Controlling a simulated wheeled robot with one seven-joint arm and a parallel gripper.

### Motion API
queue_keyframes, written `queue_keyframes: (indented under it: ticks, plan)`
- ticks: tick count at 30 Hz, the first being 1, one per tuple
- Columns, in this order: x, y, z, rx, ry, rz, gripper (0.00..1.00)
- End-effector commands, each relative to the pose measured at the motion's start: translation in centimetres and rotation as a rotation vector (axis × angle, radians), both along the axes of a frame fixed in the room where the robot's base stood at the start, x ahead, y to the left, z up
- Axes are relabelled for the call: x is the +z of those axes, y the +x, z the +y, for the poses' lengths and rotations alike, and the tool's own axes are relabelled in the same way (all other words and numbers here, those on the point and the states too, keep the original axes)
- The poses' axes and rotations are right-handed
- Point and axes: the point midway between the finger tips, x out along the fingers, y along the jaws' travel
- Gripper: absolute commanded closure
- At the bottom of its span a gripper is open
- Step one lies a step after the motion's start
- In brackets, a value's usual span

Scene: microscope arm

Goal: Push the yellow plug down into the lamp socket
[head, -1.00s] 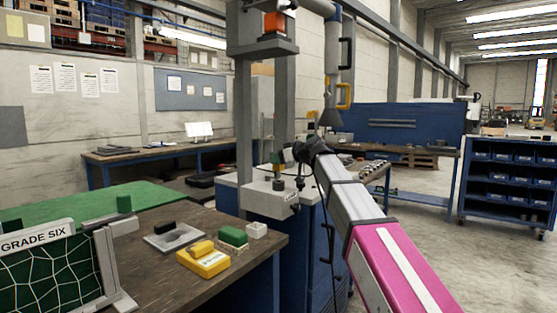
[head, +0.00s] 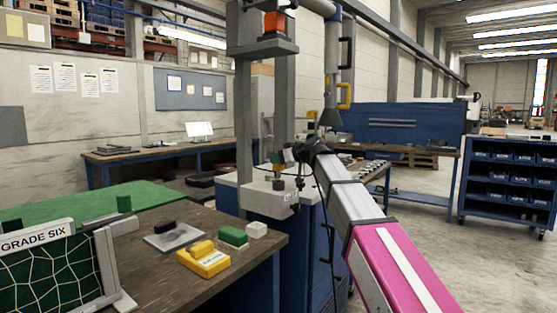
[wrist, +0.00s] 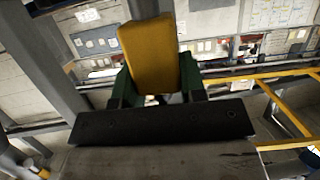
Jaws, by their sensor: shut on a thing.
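In the wrist view a yellow plug (wrist: 150,52) stands up between the two green fingertips of my gripper (wrist: 158,85), which are closed on its sides. Its far end is hidden. In the head view my gripper (head: 277,158) is small and sits above a pale box (head: 268,198) on a blue cabinet. A dark round fitting (head: 279,184) stands on that box, just below the gripper. I cannot tell whether this is the lamp socket, or whether the plug touches it.

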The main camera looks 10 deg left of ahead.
Motion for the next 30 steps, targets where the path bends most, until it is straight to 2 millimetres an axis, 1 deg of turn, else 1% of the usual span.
queue_keyframes:
  ticks: [30]
  plan:
    - [-2.2, 0.0, 0.0, 0.000, 0.000, 0.001, 0.88]
